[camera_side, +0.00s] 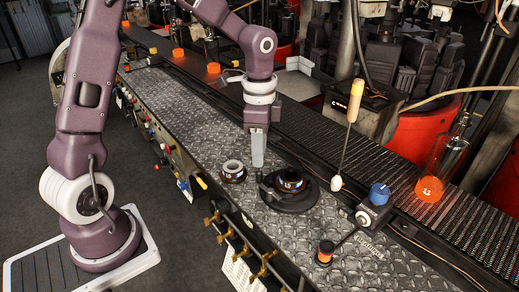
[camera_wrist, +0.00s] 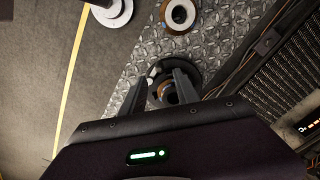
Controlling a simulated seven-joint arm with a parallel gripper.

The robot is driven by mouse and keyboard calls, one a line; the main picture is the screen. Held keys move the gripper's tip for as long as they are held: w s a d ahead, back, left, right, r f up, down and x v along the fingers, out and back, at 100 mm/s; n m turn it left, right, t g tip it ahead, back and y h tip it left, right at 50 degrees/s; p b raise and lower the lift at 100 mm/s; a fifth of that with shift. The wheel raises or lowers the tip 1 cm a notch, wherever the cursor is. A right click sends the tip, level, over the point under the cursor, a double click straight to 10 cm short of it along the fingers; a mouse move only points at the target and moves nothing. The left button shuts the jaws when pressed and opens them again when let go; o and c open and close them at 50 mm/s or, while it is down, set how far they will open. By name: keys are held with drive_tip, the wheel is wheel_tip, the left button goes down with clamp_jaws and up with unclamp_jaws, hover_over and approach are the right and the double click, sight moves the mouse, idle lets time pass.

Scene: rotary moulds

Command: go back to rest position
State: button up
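My gripper (camera_side: 258,164) hangs pointing down over the metal plate, above and just left of the round black mould base (camera_side: 290,200). In the wrist view my gripper (camera_wrist: 161,76) shows its two fingers apart, with nothing held between them. The black base (camera_wrist: 190,82) with its copper-coloured ring lies below, partly hidden by the fingers. A smaller ring-shaped piece (camera_side: 233,171) with a pale top sits on the plate to the left; it also shows in the wrist view (camera_wrist: 180,15).
A dark conveyor (camera_side: 340,155) runs behind the plate, carrying a clear bottle with a glowing orange base (camera_side: 430,188). A yellow-handled lever (camera_side: 350,115), a blue knob (camera_side: 379,192) and an orange-topped knob (camera_side: 325,251) stand to the right. Brass valves (camera_side: 227,235) line the front edge.

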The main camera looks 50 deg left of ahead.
drive_tip(key=s+d+r+n+t, duration=0.2)
drive_tip(key=s+r+n, duration=0.2)
drive_tip(key=s, duration=0.6)
drive_tip(key=s+d+r+n+t, duration=0.2)
drive_tip(key=s+r+n, duration=0.3)
drive_tip(key=s, duration=0.6)
wheel_tip(320, 180, up, 2)
drive_tip(key=shift+r+t, duration=0.25)
drive_tip(key=shift+t, duration=0.55)
